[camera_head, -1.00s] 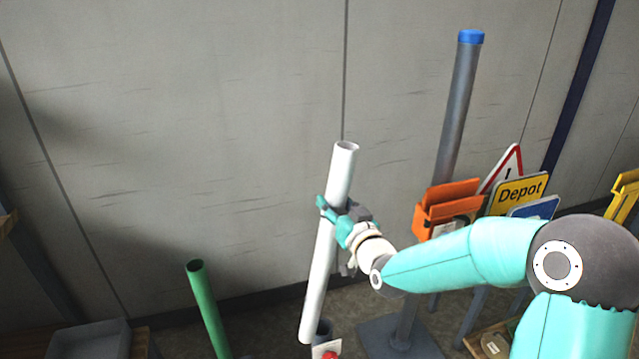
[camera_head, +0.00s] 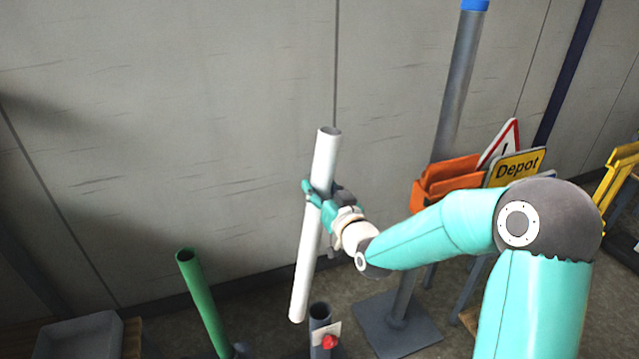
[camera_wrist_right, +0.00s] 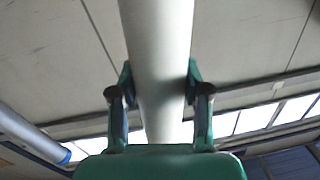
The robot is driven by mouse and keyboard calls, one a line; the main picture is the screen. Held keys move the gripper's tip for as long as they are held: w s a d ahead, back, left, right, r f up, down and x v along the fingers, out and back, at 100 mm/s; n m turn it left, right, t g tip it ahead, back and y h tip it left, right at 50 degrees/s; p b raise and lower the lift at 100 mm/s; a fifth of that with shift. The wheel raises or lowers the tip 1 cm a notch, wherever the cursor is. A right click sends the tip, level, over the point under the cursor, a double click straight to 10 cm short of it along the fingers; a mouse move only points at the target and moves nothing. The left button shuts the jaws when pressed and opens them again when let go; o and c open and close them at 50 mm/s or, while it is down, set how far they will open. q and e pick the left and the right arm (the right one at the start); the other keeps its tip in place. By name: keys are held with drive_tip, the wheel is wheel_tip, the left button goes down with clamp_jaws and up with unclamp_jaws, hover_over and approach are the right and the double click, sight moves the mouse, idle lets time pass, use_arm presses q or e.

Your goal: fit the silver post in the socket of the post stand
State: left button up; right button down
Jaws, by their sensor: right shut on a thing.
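The silver post (camera_head: 308,255) is a long pale tube, held nearly upright with its top leaning slightly right. My right gripper (camera_head: 318,192) is shut on it, above its middle. In the right wrist view the post (camera_wrist_right: 160,60) runs between the two fingers (camera_wrist_right: 158,95). The post stand's socket (camera_head: 320,318) is a short dark grey tube with a white tag and a red knob. The stand's base is cut off by the lower edge. My left gripper is not in view.
A green post (camera_head: 203,300) stands tilted at the left, by a grey tray (camera_head: 75,340). At the right, a tall grey pole (camera_head: 457,90) on a square base (camera_head: 400,330) stands near an orange holder (camera_head: 447,180) and a Depot sign (camera_head: 516,167). A grey wall is behind.

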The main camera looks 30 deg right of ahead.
drive_tip(key=b, duration=0.2)
hover_over(321, 231)
drive_tip(key=w+d, duration=0.1)
drive_tip(key=w, duration=0.1)
drive_tip(key=shift+s+f, duration=0.1)
drive_tip(key=shift+f, duration=2.75)
wheel_tip(321, 231, down, 6)
drive_tip(key=b, duration=0.8)
drive_tip(key=shift+d+f, duration=0.1)
drive_tip(key=shift+f+b, duration=0.45)
drive_tip(key=shift+b, duration=0.45)
drive_tip(key=c, duration=0.6)
unclamp_jaws()
drive_tip(key=shift+o, duration=0.8)
drive_tip(key=shift+f, duration=0.2)
drive_tip(key=s+a, duration=0.1)
drive_tip(key=s, duration=0.6)
drive_tip(key=shift+s+a, duration=0.15)
drive_tip(key=shift+s, duration=0.1)
